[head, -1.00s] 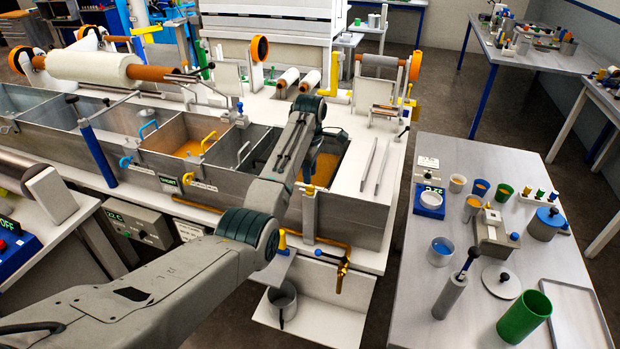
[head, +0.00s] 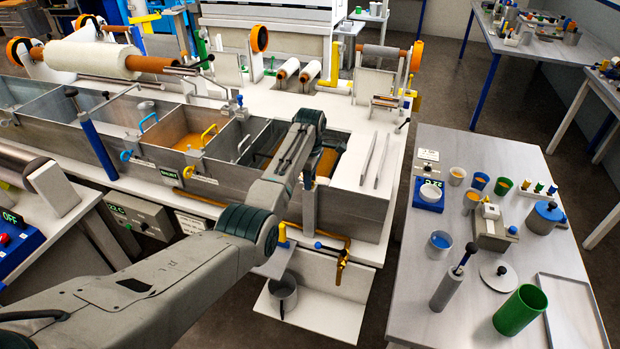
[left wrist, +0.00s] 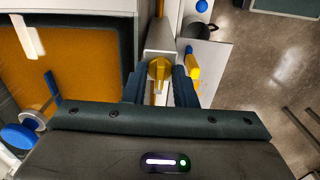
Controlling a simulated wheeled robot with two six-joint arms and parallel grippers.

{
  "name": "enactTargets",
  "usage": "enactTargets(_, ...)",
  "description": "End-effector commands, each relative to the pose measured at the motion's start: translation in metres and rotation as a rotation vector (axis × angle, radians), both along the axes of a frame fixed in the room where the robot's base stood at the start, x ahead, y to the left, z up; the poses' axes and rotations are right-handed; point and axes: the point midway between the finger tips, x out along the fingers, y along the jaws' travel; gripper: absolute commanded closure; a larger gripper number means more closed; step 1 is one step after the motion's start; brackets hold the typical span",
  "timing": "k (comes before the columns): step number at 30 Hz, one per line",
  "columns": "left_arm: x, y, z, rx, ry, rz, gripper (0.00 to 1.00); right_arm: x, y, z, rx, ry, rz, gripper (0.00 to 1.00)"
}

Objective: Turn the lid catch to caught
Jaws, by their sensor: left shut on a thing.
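My left gripper (left wrist: 160,90) reaches down over the front wall of the tank, at the edge of an amber resin bath (left wrist: 75,80). In the left wrist view its two dark blue fingers are shut on a yellow knob (left wrist: 160,70), which looks like the lid catch. The knob sits on a grey block (left wrist: 163,38). Its turned position is hard to tell, as the fingers cover its sides. In the head view my left arm covers the knob. My right gripper is not in view.
A yellow lever (left wrist: 194,66) stands close to the right finger, and a blue ball knob (left wrist: 202,6) is farther up. In the head view a brass pipe (head: 340,262) and a metal pot (head: 283,290) are below the tank front. A side table (head: 415,290) stands right.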

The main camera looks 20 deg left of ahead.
Motion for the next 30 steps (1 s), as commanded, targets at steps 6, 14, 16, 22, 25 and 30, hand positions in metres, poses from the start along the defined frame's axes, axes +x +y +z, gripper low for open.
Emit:
enactTargets(6, 0.0003, 0.0002, 0.0009, 0.000, -0.001, -0.055, 0.98, 0.0001, 0.0001, 0.0001, 0.000, 0.000, 0.000, 1.00)
enactTargets(14, 0.0005, 0.0003, 0.0013, 0.001, -0.001, -0.230, 0.98, 0.0001, 0.0000, 0.0001, 0.000, 0.000, 0.000, 1.00)
enactTargets(16, 0.0005, 0.0003, 0.0014, 0.001, -0.001, -0.293, 0.98, 0.0002, 0.0000, 0.0001, 0.000, 0.000, 0.000, 1.00)
enactTargets(22, 0.0007, 0.0003, 0.0016, 0.001, -0.002, -0.484, 0.98, 0.0001, -0.0001, 0.0001, 0.000, 0.000, 0.000, 1.00)
enactTargets(25, 0.0007, 0.0003, 0.0018, 0.001, -0.002, -0.579, 0.98, 0.0001, -0.0001, 0.0001, 0.000, 0.000, 0.000, 1.00)
enactTargets(30, 0.0009, 0.0003, 0.0020, 0.001, -0.003, -0.740, 0.98, 0.0001, -0.0001, 0.0002, 0.000, 0.000, 0.000, 1.00)
